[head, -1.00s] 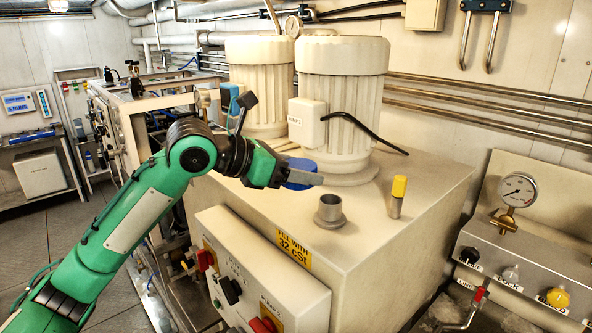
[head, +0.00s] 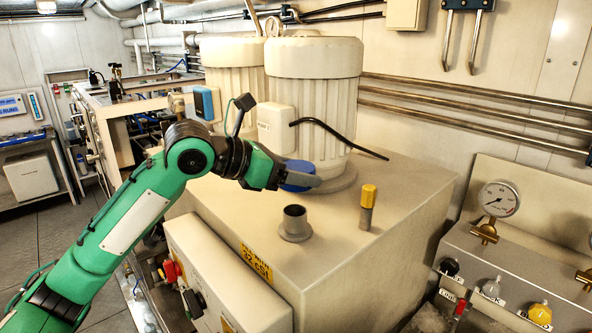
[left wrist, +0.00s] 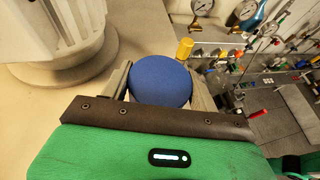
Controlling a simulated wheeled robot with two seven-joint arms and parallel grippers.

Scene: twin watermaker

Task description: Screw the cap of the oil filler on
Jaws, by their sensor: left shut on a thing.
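My left gripper (head: 292,181) is shut on a round blue cap (head: 296,174) and holds it above the top of the cream tank. In the left wrist view the blue cap (left wrist: 161,81) sits between the two grey fingers. The oil filler (head: 294,222) is an open grey neck with a flange on the tank top, in front of and below the cap, and apart from it. The filler does not show in the left wrist view. My right gripper is not in view.
A yellow-topped dipstick (head: 368,204) stands on the tank (head: 330,250) right of the filler. Two ribbed motors (head: 312,105) rise behind, with a black cable (head: 340,133). A gauge panel (head: 510,270) is at the right. The tank top around the filler is clear.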

